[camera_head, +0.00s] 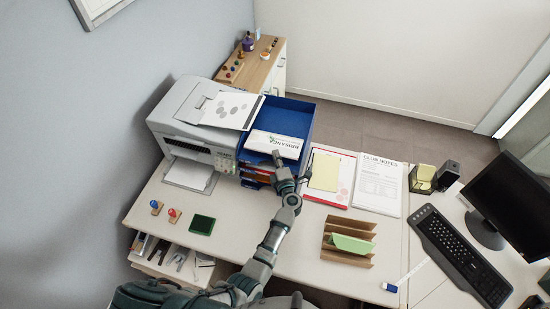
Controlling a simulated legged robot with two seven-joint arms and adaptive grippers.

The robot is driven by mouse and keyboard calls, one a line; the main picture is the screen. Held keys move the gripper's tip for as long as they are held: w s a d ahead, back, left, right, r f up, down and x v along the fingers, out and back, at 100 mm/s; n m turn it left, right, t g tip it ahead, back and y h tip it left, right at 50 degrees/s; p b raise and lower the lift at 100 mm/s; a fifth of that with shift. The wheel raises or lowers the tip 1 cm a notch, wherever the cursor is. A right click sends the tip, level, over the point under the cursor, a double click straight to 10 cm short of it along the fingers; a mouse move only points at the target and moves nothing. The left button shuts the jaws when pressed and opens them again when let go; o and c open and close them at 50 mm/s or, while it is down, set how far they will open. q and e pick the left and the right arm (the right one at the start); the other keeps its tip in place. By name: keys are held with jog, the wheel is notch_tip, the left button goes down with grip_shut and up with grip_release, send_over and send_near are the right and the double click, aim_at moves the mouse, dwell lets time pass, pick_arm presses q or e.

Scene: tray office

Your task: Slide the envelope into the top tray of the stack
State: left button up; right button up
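The envelope (274,143), white with a printed logo, lies at the front of the blue top tray (287,104) of the stack, its near edge at the tray's front opening. The tray's floor behind it is bare. My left gripper (292,164) is at the envelope's near right edge, with its fingers spread apart. One finger overlaps the envelope's edge in the picture; I cannot tell whether it touches. My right gripper is not in view.
A printer (195,125) stands against the stack's left side. Papers (377,185) lie right of it. A wooden sorter (331,253) with a green envelope stands nearer. A green stamp pad (202,225) lies at left. The desk between pad and sorter is clear apart from my arm.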

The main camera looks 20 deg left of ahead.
pick_arm(q)
jog(key=o, duration=0.3)
jog(key=shift+d, duration=0.15)
jog(key=shift+o, duration=0.2)
jog(key=shift+s+f, duration=0.2)
jog(key=shift+s, duration=0.3)
jog(key=v, duration=0.6)
jog(key=shift+s+d+r, duration=0.15)
jog(key=shift+s+d, duration=0.05)
jog(key=shift+d, duration=0.3)
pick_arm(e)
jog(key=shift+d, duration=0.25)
pick_arm(q)
jog(key=shift+a, duration=0.4)
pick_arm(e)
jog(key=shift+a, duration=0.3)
pick_arm(q)
jog(key=shift+a, duration=0.1)
